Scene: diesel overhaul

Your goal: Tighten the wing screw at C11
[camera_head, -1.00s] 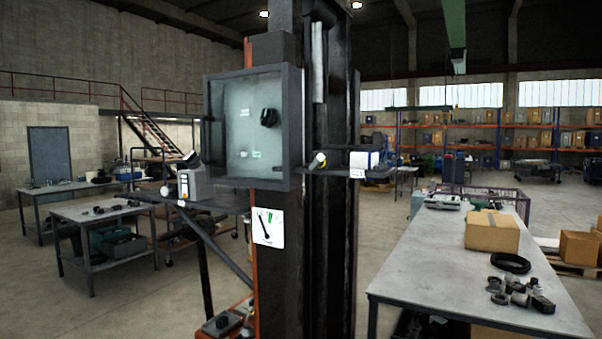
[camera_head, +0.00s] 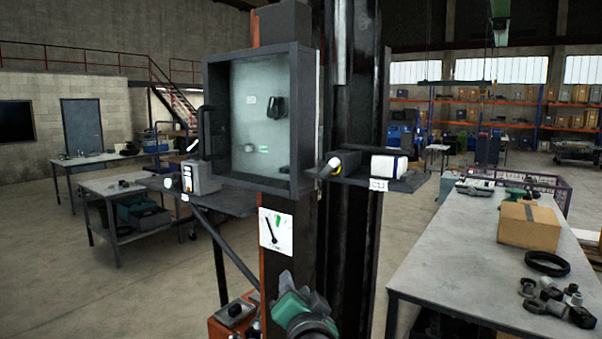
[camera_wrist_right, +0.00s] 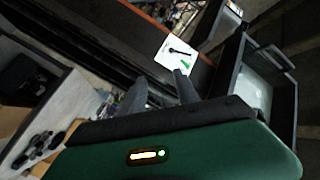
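A small shelf on the right of the dark column bears a tag (camera_head: 378,184) that seems to read C11. A white and dark blue block (camera_head: 389,166) sits on this shelf. A small part with a yellowish end (camera_head: 332,165) is at the shelf's left end; I cannot tell whether it is the wing screw. My right gripper (camera_head: 290,287) is low in front of the column, below the shelf and apart from it. In the right wrist view its two dark fingers (camera_wrist_right: 158,80) stand apart with nothing seen between them. My left gripper is out of view.
A left shelf carries a grey device (camera_head: 200,178). A workbench (camera_head: 450,270) with a cardboard box (camera_head: 529,225) and loose parts stands at right.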

